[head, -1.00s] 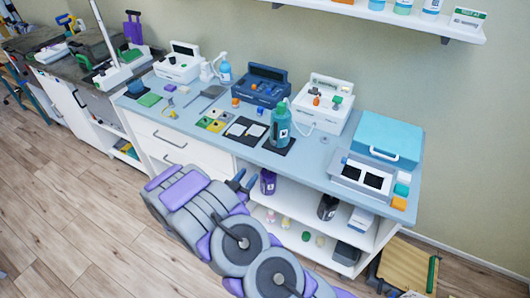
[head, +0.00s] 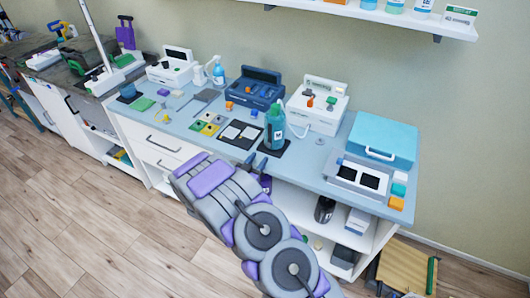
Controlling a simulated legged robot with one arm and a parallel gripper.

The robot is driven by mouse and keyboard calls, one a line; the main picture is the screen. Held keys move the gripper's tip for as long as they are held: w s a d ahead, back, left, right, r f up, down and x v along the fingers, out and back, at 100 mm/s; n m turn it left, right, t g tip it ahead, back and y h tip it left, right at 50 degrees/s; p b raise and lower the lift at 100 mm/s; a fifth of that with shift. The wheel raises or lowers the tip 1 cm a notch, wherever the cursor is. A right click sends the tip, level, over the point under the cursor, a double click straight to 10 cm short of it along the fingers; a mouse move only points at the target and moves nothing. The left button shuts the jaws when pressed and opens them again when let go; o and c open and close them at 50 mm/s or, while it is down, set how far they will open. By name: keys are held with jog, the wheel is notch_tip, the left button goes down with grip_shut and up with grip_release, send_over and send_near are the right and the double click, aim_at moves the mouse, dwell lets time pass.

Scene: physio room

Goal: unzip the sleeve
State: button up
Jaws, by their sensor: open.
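I cannot pick out a zip or say for sure which thing is the sleeve. A teal bottle-shaped thing (head: 275,128) with a green top and a white label stands upright on a black mat (head: 276,149) at the counter's front edge. A flat black holder with pale cards (head: 242,134) lies to its left. My gripper (head: 254,163) has dark fingers, is open, and shows at the counter's front edge just left of and below the teal thing. I see no contact between them. My arm hides part of the shelves below.
The pale blue counter (head: 322,172) also bears a dark blue device (head: 253,93), a white device (head: 315,108), a teal case (head: 382,140) and a grey tray (head: 358,177). A wall shelf (head: 400,15) hangs above. The wooden floor (head: 90,220) is clear at left.

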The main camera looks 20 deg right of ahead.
aim_at(268, 145)
jog(key=b+x, duration=0.1)
jog(key=x, duration=0.5)
jog(key=shift+w+d, duration=0.1)
jog(key=shift+d, duration=0.1)
jog(key=shift+c, duration=0.3)
grip_shut()
